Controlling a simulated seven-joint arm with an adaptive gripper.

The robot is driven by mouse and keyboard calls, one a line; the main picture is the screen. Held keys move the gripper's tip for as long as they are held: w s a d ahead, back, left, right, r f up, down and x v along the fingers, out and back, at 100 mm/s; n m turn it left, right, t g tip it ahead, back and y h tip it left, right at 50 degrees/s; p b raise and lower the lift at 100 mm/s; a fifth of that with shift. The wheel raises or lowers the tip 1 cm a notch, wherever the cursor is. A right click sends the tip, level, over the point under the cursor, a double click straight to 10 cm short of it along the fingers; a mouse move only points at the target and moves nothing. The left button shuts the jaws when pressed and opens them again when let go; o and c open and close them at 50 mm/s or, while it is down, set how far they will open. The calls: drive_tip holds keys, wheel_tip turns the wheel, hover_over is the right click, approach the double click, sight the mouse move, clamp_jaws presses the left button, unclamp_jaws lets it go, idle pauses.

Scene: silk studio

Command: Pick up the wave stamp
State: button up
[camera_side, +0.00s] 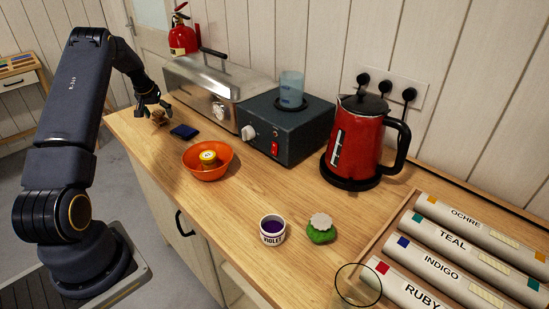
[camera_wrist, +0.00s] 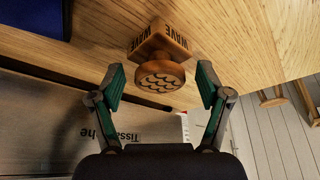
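The wave stamp (camera_wrist: 160,48) is a wooden block with WAVE lettering on its sides and a round, scallop-patterned face turned toward the wrist camera. In the side view, the stamp (camera_side: 158,119) is at the far left end of the wooden counter, small and partly hidden by my gripper (camera_side: 152,108). In the wrist view, my gripper (camera_wrist: 160,82) is open, with one green-padded finger on each side of the stamp's round end. Gaps show between both fingers and the wood in that picture. Nothing is held.
A dark blue pad (camera_side: 184,131) lies just right of the stamp. A metal case (camera_side: 213,86) stands behind it. An orange bowl (camera_side: 207,170) holding a yellow item is nearer. The counter's left edge (camera_side: 124,137) is close to the stamp.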

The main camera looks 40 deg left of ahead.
drive_tip(key=c, duration=1.2)
drive_tip(key=shift+o, duration=0.2)
